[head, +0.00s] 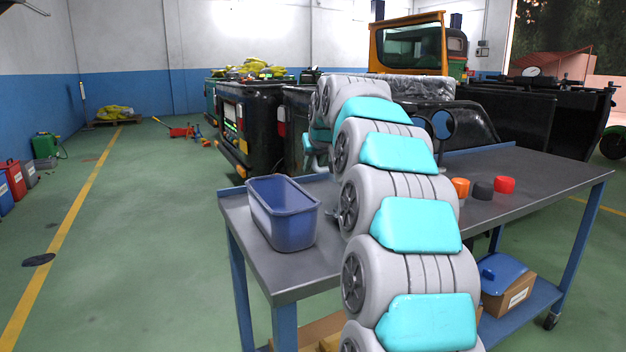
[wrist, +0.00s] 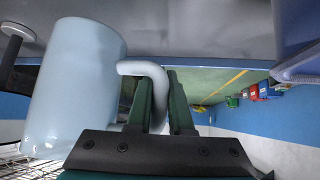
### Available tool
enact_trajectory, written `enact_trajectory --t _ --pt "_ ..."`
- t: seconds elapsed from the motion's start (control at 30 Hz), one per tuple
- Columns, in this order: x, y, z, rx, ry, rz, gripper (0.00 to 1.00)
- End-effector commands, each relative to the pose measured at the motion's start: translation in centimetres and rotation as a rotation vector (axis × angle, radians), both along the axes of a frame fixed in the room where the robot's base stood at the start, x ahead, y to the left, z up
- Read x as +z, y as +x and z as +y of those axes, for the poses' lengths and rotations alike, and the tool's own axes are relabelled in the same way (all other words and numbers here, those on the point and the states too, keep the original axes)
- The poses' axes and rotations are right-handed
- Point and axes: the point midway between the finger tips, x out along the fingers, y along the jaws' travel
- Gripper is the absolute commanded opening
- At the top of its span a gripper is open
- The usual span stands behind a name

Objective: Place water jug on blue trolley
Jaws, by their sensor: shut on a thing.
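The water jug (wrist: 75,85) is pale blue with a curved handle and fills the left of the wrist view. My gripper (wrist: 160,90) has its two dark green fingers closed on the jug's handle (wrist: 146,68). The wrist view looks upside down, with the trolley's grey top along its upper edge. I cannot tell whether the jug touches that surface. The blue trolley (head: 274,276) has blue legs and a dark grey top. In the head view my arm crosses in front of it and hides the jug and gripper.
An open blue bin (head: 284,228) stands on the trolley's left end. Orange (head: 460,187), dark grey (head: 483,190) and red (head: 504,185) small round items sit right of my arm. A cardboard box (head: 508,296) is on the lower shelf. Black vehicles (head: 262,130) stand behind.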

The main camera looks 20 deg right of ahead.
Motion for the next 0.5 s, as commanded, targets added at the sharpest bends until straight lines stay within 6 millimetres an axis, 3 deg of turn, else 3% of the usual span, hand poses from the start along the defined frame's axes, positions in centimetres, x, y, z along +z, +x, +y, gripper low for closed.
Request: enact_trajectory --t 0.37,0.5 --pt "-3.5 0.0 0.0 0.001 0.001 0.004 0.00" --pt "-3.8 0.0 0.0 0.001 0.001 0.003 0.00"
